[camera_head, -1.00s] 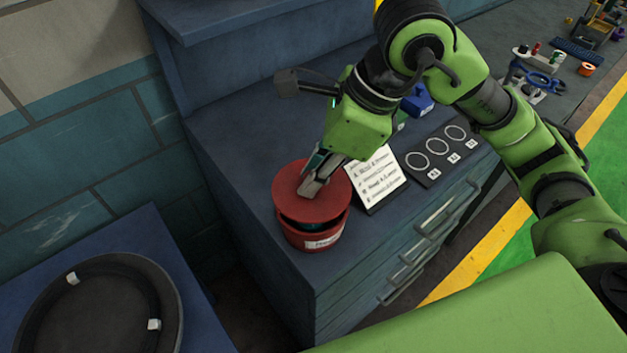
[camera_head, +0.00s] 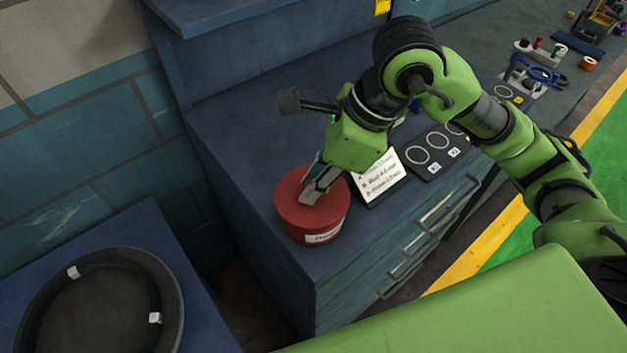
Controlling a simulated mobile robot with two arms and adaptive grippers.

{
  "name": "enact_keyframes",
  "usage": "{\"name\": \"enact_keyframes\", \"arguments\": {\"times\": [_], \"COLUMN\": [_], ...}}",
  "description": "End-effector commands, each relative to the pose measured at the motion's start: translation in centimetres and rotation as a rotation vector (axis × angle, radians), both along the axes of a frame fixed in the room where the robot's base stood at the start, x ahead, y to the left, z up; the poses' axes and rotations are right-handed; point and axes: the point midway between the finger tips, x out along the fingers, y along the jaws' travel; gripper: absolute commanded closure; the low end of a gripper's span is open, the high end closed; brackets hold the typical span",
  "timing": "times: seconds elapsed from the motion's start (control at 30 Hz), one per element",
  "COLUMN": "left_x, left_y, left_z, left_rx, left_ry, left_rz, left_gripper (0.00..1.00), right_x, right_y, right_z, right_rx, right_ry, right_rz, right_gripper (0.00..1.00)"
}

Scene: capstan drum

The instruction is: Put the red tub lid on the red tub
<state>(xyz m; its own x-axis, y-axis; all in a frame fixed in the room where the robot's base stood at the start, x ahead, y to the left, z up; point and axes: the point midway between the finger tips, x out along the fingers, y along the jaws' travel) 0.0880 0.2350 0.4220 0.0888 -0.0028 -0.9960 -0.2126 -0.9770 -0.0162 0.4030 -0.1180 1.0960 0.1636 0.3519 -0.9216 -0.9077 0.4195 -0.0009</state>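The red tub (camera_head: 317,238) stands upright on the dark blue workbench, near its left front corner, with a white label on its front. The red lid (camera_head: 292,204) lies flat on top of the tub, and no gap shows between them from here. My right gripper (camera_head: 312,196) points down at the middle of the lid, with its fingertips close together at the lid's top. Whether a knob or handle sits between the fingers is hidden. My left gripper is not in view.
A white written card (camera_head: 381,178) stands right of the tub, close to my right gripper. A dark panel with white rings (camera_head: 433,150) lies beyond it. A round black tray (camera_head: 100,310) sits on a blue surface at lower left. Bench space behind the tub is clear.

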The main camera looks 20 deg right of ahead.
Motion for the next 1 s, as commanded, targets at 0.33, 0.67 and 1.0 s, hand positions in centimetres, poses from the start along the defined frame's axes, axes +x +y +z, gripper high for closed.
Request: {"name": "enact_keyframes", "arguments": {"times": [0.33,0.67,1.0], "left_x": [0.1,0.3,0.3], "left_y": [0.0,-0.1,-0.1], "left_z": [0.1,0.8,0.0], "left_rx": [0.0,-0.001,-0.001], "left_ry": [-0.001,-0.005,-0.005], "left_rz": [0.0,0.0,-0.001], "left_gripper": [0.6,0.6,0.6], "right_x": [-0.1,-0.2,-1.5], "right_y": [0.0,-0.9,-3.4], "right_z": [0.0,3.0,9.7], "right_rx": [-0.002,-0.001,-0.001], "right_ry": [0.003,-0.006,-0.004], "right_rz": [0.001,-0.001,-0.002], "right_gripper": [0.67,0.67,0.67]}}
